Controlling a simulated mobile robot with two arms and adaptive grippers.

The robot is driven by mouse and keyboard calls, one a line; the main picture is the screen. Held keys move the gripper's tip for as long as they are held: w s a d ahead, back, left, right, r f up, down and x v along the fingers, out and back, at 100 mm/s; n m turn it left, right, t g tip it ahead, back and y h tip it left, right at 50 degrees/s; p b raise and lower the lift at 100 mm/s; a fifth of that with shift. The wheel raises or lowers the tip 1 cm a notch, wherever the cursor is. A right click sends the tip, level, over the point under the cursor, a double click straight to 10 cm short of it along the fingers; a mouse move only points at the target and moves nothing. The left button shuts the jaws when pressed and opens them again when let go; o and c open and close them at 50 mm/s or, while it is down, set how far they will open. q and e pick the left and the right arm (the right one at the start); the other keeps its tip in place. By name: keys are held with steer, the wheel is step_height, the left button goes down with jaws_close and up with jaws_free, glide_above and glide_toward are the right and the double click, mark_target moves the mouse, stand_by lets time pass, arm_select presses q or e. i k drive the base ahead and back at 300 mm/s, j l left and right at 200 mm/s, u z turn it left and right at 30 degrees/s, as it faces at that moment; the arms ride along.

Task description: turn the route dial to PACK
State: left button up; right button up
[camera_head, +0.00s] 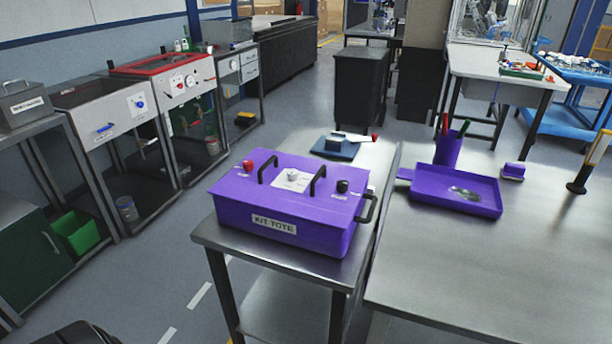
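A purple box labelled KIT TOTE (283,212) stands on a small steel table in the middle of the view. On its lid is a white plate with a grey dial (292,176), between two black handles. The lettering on the plate is too small to read, so I cannot tell whether this is the route dial or where it points. A red knob (248,165) and a black knob (342,186) are also on the lid. Neither of my grippers is in view.
A larger steel table (480,265) stands at the right with a purple tray (455,203) and a purple cup (449,149). Machines with dials line the left, including a red-topped one (188,82). Floor between them and the tote's table is clear.

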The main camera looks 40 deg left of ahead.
mark_target(292, 174)
steer(key=i+l+u, duration=0.15)
steer(key=u, duration=0.2)
steer(key=i+l+u, duration=0.15)
steer(key=l+u, duration=0.25)
steer(key=i+l+u, duration=0.1)
steer(key=l+u, duration=0.25)
steer(key=j, duration=0.1)
